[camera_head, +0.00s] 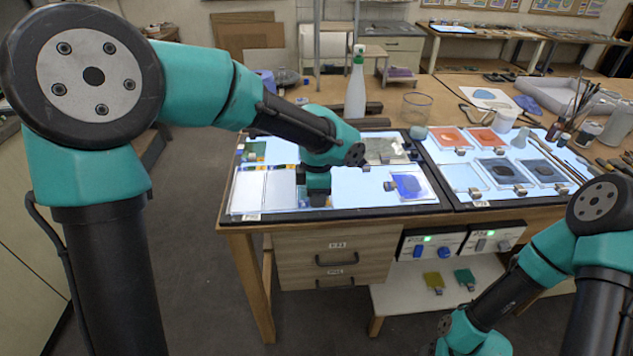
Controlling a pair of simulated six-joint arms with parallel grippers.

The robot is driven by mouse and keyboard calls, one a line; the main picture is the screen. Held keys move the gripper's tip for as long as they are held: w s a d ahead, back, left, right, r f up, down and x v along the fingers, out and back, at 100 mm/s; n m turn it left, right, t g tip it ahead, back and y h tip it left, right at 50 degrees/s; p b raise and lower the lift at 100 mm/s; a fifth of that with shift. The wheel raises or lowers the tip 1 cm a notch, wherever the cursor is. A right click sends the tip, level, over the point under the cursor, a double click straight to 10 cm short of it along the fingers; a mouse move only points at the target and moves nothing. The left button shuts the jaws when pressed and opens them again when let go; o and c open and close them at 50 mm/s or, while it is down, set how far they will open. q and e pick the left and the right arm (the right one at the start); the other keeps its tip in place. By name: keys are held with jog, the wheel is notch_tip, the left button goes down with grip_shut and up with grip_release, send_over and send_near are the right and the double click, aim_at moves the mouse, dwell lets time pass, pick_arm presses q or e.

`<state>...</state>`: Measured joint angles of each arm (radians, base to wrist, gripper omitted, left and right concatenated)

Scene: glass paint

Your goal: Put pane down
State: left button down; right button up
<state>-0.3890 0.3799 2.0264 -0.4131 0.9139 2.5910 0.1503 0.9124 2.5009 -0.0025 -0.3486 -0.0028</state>
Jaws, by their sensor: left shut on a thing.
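My left gripper (318,198) points down over the left light panel (355,198). It is shut on a pane, which is mostly hidden by the gripper; I cannot tell whether the pane touches the panel. A pane with a blue patch (409,185) lies to the right, with a small metal handle on its left edge. A greyish pane (386,149) lies behind it. A pane with a green patch (254,149) lies at the back left. My right gripper is out of view; only part of that arm shows at the lower right.
The right light panel (465,201) holds orange and dark panes. A white spray bottle (356,92) and a clear glass (416,107) stand behind the panels. Brushes and jars crowd the right side. A low shelf (394,300) holds two small coloured pieces.

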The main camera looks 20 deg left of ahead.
pick_arm(q)
jog(key=w, duration=0.3)
jog(key=w+a, duration=0.1)
jog(key=w, duration=0.2)
jog(key=w+a, duration=0.1)
jog(key=w, duration=0.1)
jog(key=shift+w+a+f, duration=0.25)
jog(key=shift+w+f, duration=0.15)
jog(key=shift+w+a, duration=0.1)
jog(key=shift+w, duration=0.1)
jog(key=shift+w+f, duration=0.2)
jog(key=shift+f, duration=1.6)
jog(key=shift+f, duration=0.2)
jog(key=c, duration=1.3)
grip_release()
jog(key=shift+o, duration=0.2)
jog(key=shift+r, duration=0.1)
